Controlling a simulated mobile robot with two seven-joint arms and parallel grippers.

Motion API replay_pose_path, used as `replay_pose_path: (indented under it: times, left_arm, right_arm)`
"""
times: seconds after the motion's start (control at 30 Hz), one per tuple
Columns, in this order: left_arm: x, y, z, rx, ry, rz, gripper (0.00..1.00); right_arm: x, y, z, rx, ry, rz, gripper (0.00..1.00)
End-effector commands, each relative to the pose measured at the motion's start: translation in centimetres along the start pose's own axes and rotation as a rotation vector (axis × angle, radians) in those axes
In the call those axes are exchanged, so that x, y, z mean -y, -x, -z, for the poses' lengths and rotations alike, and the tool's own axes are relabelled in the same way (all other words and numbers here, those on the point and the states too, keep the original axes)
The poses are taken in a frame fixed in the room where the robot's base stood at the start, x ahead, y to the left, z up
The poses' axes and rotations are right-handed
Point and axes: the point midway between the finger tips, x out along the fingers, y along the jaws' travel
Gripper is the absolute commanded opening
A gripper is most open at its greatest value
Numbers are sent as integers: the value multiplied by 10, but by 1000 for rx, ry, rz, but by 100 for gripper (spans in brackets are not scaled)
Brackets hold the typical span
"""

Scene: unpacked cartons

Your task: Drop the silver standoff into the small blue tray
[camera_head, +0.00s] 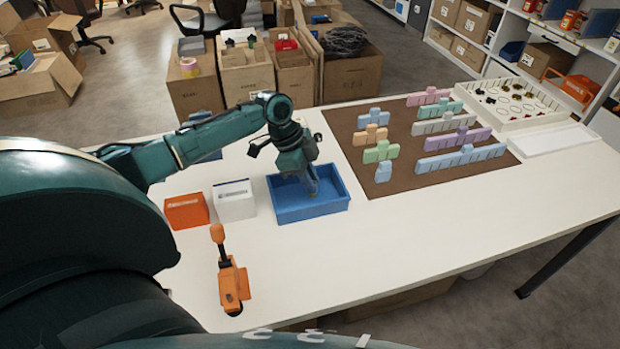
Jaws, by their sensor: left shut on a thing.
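The small blue tray (312,212) stands on the white table, left of the brown mat. My left gripper (313,190) points down into the tray, with its fingertips inside the tray's walls. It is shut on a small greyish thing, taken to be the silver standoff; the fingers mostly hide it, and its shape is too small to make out. I cannot tell whether it touches the tray floor. My right gripper is not in view.
An orange box (186,212) and a white box (234,203) stand left of the tray. An orange tool (232,283) lies in front. Several pastel blocks stand on the brown mat (350,135). A white tray (545,112) is at the back right. The table's front right is clear.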

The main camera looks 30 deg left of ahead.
Motion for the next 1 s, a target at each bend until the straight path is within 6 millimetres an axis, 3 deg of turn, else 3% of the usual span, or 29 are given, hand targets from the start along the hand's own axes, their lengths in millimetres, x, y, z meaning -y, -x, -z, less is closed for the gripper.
replay_pose_path:
  times: [0.23, 0.27, 0.57, 0.83, 1.0]
  left_arm:
    - [0, 0, 0, 0, 0, 0, 0]
    - [0, 0, 0, 0, 0, 0, 16]
    - [0, 0, 0, 0, 0, 0, 41]
    - [0, 2, 0, 0, 0, 1, 41]
    - [1, 21, 0, 1, -1, 3, 41]
  right_arm:
    - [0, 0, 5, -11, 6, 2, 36]
    - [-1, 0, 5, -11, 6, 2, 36]
    - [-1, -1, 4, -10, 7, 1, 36]
    - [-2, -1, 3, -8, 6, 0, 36]
    - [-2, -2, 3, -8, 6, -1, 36]
